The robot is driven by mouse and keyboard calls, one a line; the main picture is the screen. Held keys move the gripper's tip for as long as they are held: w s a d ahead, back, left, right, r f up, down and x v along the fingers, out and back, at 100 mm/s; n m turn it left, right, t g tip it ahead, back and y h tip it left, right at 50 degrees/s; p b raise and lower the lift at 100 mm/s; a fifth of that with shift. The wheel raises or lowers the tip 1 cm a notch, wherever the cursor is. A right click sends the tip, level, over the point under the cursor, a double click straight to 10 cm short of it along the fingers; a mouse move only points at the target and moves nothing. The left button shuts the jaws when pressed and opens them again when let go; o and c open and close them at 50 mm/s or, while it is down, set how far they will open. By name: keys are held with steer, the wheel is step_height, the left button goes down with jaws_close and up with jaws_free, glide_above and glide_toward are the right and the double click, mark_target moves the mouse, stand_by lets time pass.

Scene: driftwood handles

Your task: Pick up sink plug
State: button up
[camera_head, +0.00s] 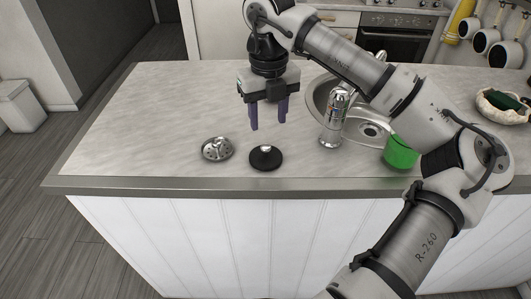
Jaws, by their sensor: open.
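A round black sink plug (262,160) with a small shiny knob on top lies flat on the grey counter, near its front edge. My gripper (269,122) points down with its two purple fingers apart and empty. It hangs above the counter, behind and above the black plug in the picture, and does not touch it. A round metal piece with holes, like a sink strainer (217,150), lies just left of the plug with a gap between them.
A chrome faucet (333,125) stands right of the plug beside a round steel sink (318,97). A green cup-like object (401,153) is further right, partly behind my arm. A bowl (503,106) sits at the far right. The counter's left side is clear.

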mark_target(266, 146)
step_height(266, 146, down, 2)
steer(key=shift+f, duration=0.15)
steer(key=f+p, duration=0.1)
steer(key=f, duration=0.1)
steer(key=f+p, duration=0.1)
steer(key=f, duration=0.1)
steer(key=shift+s+a+p, duration=0.25)
steer(key=shift+s+p, duration=0.05)
steer(key=shift+s, duration=0.1)
steer(key=shift+f, duration=0.5)
jaws_close()
steer(key=shift+r, duration=0.1)
